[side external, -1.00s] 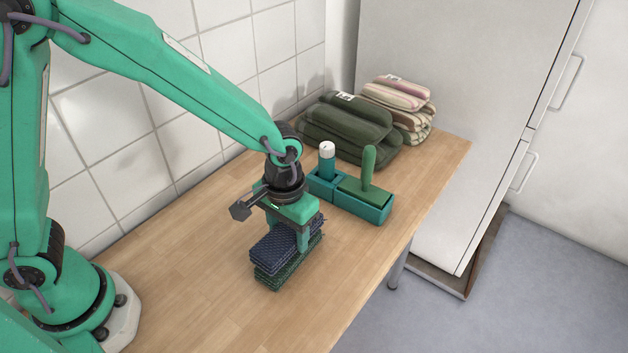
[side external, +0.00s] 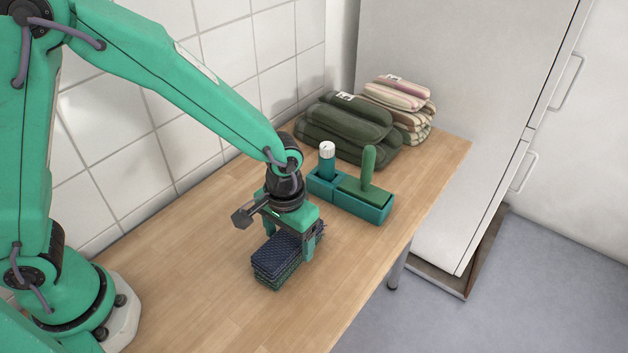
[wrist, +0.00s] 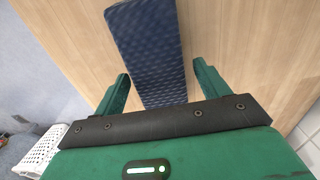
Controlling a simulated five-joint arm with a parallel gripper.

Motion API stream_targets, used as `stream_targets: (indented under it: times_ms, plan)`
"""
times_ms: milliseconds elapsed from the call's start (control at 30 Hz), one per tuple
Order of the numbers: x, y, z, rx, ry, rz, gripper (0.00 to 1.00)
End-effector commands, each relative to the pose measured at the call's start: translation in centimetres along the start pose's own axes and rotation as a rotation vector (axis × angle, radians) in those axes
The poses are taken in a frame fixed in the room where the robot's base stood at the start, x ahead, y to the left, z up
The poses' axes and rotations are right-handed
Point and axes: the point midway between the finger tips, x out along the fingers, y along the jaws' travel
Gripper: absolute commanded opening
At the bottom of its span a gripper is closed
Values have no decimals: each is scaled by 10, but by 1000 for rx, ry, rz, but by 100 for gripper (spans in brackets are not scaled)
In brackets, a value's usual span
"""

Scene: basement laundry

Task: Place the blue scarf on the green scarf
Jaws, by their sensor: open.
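The blue scarf (side external: 281,249) is folded, dark navy and patterned. It lies on top of the folded green scarf (side external: 277,281) on the table, roughly lined up with it. In the wrist view the blue scarf (wrist: 150,50) runs away from between my fingers, and the green scarf is hidden there. My gripper (side external: 292,248) is over the far end of the stack, its fingers reaching down on either side. In the wrist view my gripper (wrist: 160,85) is open, with a gap between each finger and the blue scarf.
A teal caddy (side external: 360,206) with a white-capped bottle (side external: 327,160) and a green-handled brush (side external: 368,168) stands just behind the stack. Dark green folded textiles (side external: 345,128) and striped ones (side external: 400,100) lie at the back. The table (side external: 180,260) is clear at left and front.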

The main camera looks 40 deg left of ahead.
Motion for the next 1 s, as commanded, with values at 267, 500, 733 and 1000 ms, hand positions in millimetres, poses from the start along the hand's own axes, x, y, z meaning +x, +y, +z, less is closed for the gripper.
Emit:
stream_targets:
  times_ms: [267,500,733,1000]
  plan:
    - [-8,0,0,0,1,1,74]
    - [-33,0,-1,0,4,2,74]
    - [-72,0,-1,0,5,3,74]
    - [-109,0,0,0,2,1,74]
